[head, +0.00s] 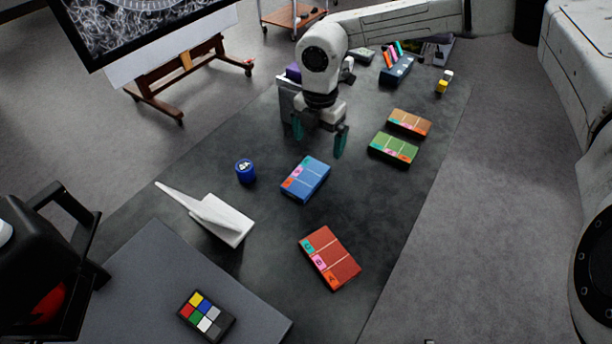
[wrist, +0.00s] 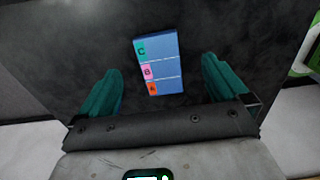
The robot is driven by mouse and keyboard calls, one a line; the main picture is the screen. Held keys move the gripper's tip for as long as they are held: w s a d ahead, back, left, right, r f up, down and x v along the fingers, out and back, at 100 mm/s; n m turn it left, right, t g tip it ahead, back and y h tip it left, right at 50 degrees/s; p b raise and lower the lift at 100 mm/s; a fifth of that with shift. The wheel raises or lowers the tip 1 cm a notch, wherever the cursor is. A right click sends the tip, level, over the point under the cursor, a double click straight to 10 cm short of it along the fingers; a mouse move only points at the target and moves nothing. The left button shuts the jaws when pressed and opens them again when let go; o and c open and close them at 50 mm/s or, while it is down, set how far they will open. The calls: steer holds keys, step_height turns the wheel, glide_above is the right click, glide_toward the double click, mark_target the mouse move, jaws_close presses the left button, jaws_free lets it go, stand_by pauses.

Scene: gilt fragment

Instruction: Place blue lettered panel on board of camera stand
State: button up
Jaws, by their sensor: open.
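The blue lettered panel (head: 306,179) lies flat on the dark table mat, near its middle. It has coloured letter squares along one side. In the wrist view the panel (wrist: 170,62) shows between and beyond the fingers, with letters C, B, A down its left edge. My gripper (head: 319,134) is open and empty, above the mat on the far side of the panel and apart from it. Its teal fingers also show in the wrist view (wrist: 161,68). A grey board (head: 150,285) at lower left, beside black equipment (head: 45,255), appears to be the camera stand's board.
A colour chart (head: 206,315) lies on the grey board's near part. A white angled stand (head: 232,226) and a blue jar (head: 245,171) are left of the panel. Red (head: 331,258), green (head: 394,149) and orange (head: 409,122) panels lie nearby. An easel (head: 185,75) stands behind.

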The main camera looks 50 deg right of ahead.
mark_target(315, 165)
steer(key=shift+w+f+p, duration=0.15)
steer(key=shift+f+p, duration=0.25)
steer(key=shift+f, duration=1.75)
steer(key=shift+w+f+p, duration=0.15)
steer(key=shift+f+p, duration=0.2)
steer(key=shift+f, duration=1.75)
steer(key=c, duration=1.2)
steer(key=shift+r, duration=0.15)
steer(key=shift+d+r, duration=0.1)
steer(key=shift+r, duration=0.5)
steer(key=s+a+r+b, duration=0.3)
steer(key=s+a+r, duration=0.1)
steer(key=s+r, duration=0.7)
steer(key=shift+s+a+r, duration=0.15)
steer(key=shift+s+r, duration=0.15)
steer(key=shift+s, duration=0.9)
